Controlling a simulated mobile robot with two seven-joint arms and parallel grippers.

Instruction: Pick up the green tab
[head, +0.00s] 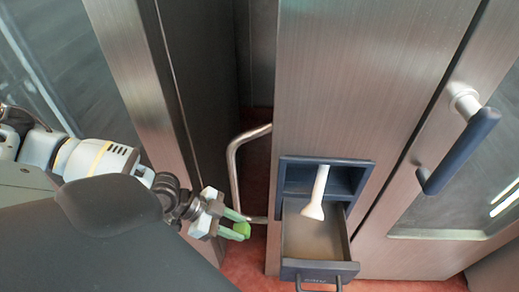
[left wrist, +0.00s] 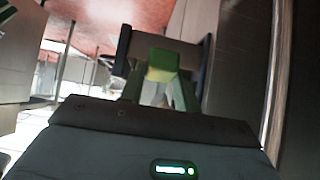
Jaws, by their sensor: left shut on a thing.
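The green tab (head: 241,229) is bright green and small. It sits between the fingertips of my left gripper (head: 233,224), at the lower middle of the head view. In the left wrist view the tab (left wrist: 162,66) shows as a green block between the two green fingers of the left gripper (left wrist: 157,78). My left gripper is shut on the tab and holds it in the air, left of the open drawer. My right gripper does not show in either view.
An open drawer (head: 316,267) with a dark front handle juts from the metal cabinet (head: 350,80). A white scoop-like piece (head: 314,208) hangs above it. A bent metal rail (head: 233,175) stands near my left gripper. A dark blue door handle (head: 458,150) is at right.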

